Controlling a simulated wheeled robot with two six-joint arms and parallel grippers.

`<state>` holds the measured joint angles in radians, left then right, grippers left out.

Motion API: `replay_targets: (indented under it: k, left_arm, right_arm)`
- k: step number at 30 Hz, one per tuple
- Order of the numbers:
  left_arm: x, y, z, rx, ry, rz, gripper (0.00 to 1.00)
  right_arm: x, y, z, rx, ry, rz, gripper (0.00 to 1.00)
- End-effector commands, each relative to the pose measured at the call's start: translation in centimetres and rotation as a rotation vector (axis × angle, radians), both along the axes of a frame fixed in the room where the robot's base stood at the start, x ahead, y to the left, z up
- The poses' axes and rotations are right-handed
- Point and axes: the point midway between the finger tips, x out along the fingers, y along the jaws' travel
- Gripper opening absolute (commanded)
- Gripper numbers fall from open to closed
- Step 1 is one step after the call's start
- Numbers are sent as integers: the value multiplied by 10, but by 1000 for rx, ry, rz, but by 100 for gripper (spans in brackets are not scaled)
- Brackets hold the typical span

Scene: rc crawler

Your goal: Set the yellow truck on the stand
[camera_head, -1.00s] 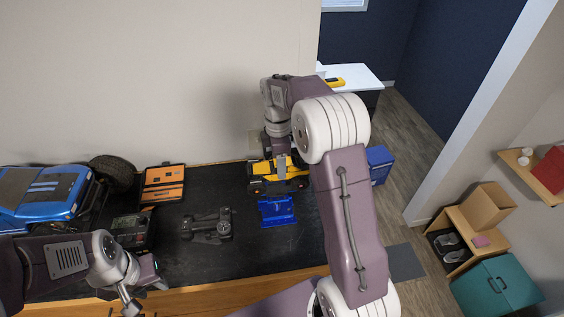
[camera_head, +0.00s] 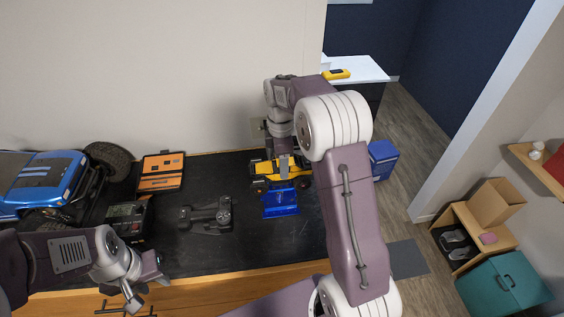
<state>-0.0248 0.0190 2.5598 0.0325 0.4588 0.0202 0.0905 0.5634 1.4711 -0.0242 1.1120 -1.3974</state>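The yellow truck (camera_head: 262,171) with dark wheels is at the right of the black tabletop, just behind the blue stand (camera_head: 280,207). Its front side overlaps the stand's back edge in the picture; I cannot tell if they touch. My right gripper (camera_head: 284,168) reaches down onto the truck's middle and appears shut on it, though its far finger is hidden. My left gripper (camera_head: 147,284) is open and empty over the table's front edge at the lower left.
A large blue truck (camera_head: 45,180) stands at the left beside a loose tire (camera_head: 110,160). An orange tool case (camera_head: 161,172), a dark boxed device (camera_head: 126,217) and a dark grey chassis-like part (camera_head: 206,214) lie between it and the stand. Front-centre tabletop is clear.

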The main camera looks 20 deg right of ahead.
Motion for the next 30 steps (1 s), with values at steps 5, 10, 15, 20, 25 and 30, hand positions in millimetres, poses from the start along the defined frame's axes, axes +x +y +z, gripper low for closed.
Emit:
replay_targets:
  k: [5,10,15,20,25,30]
  left_arm:
    - [0,0,-1,0,0,0,36]
    - [0,0,-2,0,0,0,36]
    - [0,0,-2,0,0,0,36]
    - [0,0,-2,0,0,0,36]
    - [0,0,-2,0,0,0,36]
    - [0,0,-5,0,0,0,36]
  right_arm:
    - [0,0,-1,0,-1,0,0]
    - [0,0,-3,-1,-2,0,0]
    - [0,0,-5,-1,-2,0,0]
    - [0,0,-5,-1,-2,0,80]
    - [0,0,-5,0,-1,0,80]
    - [1,0,-1,-1,-2,0,80]
